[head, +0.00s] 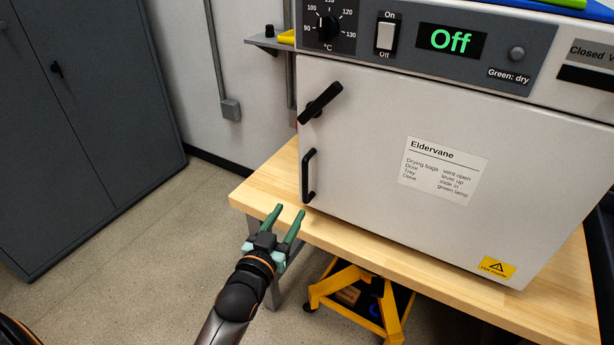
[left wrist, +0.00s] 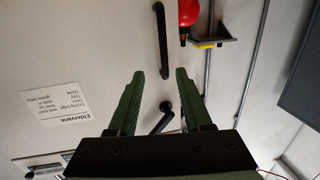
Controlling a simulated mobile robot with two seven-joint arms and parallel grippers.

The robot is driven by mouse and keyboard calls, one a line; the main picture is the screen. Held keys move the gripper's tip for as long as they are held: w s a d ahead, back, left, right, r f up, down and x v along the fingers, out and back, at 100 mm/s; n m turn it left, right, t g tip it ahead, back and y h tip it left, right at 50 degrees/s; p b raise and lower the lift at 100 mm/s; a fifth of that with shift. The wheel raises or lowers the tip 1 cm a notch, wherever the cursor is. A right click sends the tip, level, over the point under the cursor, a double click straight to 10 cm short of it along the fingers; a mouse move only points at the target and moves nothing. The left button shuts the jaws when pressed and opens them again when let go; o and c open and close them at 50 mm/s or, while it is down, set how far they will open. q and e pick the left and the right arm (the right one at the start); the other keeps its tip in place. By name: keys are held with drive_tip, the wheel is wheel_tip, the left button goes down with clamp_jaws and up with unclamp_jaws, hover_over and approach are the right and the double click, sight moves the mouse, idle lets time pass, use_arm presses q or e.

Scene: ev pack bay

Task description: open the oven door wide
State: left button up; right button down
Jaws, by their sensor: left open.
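The white oven door (head: 430,240) is shut against the oven body. At its left edge sit a tilted black lever (head: 320,103) and, below it, a black upright bar handle (head: 308,175). My left gripper (head: 287,208) is open and empty, in front of and below the handle in the head view. In the left wrist view, where the door label is upside down, the handle (left wrist: 162,40) lies just beyond the open fingertips (left wrist: 160,74). The lever (left wrist: 165,118) shows between the fingers. No contact is visible. My right gripper is out of view.
The oven stands on a wooden bench (head: 262,195). A dark grey cabinet (head: 90,110) stands at the left, with clear floor (head: 130,260) between. The oven display (head: 451,40) reads Off.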

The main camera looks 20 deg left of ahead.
sight(304, 175)
use_arm(q)
drive_tip(key=shift+t, duration=0.3)
drive_tip(key=w, duration=0.4)
drive_tip(key=w+a+r, duration=0.1)
drive_tip(key=w, duration=0.8)
drive_tip(key=shift+a+r, duration=0.3)
drive_tip(key=shift+a, duration=0.1)
drive_tip(key=shift+c, duration=0.2)
clamp_jaws()
idle(0.4)
